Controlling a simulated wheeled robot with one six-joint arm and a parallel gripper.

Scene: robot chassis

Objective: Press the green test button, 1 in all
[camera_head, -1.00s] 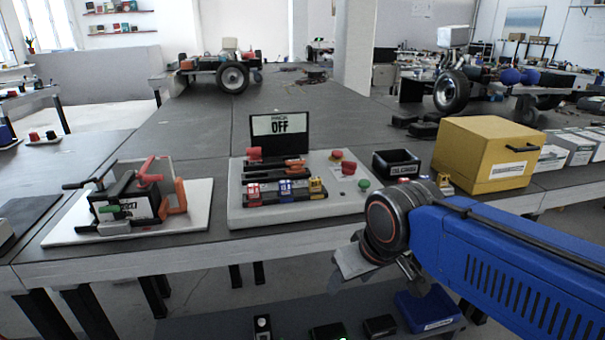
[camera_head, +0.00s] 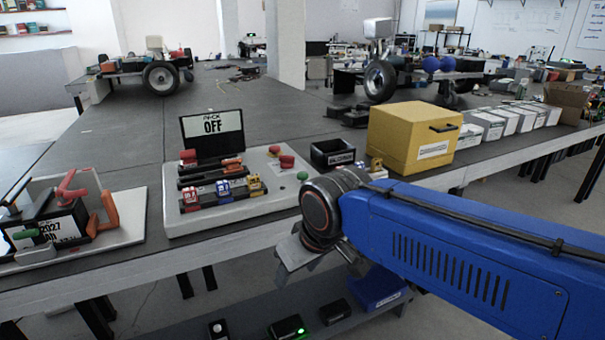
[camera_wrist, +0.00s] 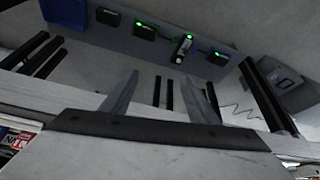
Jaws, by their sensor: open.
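A green button (camera_head: 302,175) sits near the right edge of a pale control panel (camera_head: 255,217) on the grey bench. Red buttons (camera_head: 286,161) are just behind it, and a black OFF sign (camera_head: 212,135) stands at the panel's back. My gripper (camera_head: 290,255) shows in front of the bench edge, below the panel in the picture, partly hidden by my wrist. In the wrist view my gripper (camera_wrist: 173,80) has its two fingers apart with nothing between them. They point towards the lower shelf; the green button is not clearly seen there.
Colored blocks in black racks (camera_head: 222,192) occupy the panel's front. A black open box (camera_head: 333,156) and a yellow box (camera_head: 415,137) stand to its right. A board with red and orange handles (camera_head: 120,215) lies left. Below the bench is a shelf with lit devices (camera_head: 288,328).

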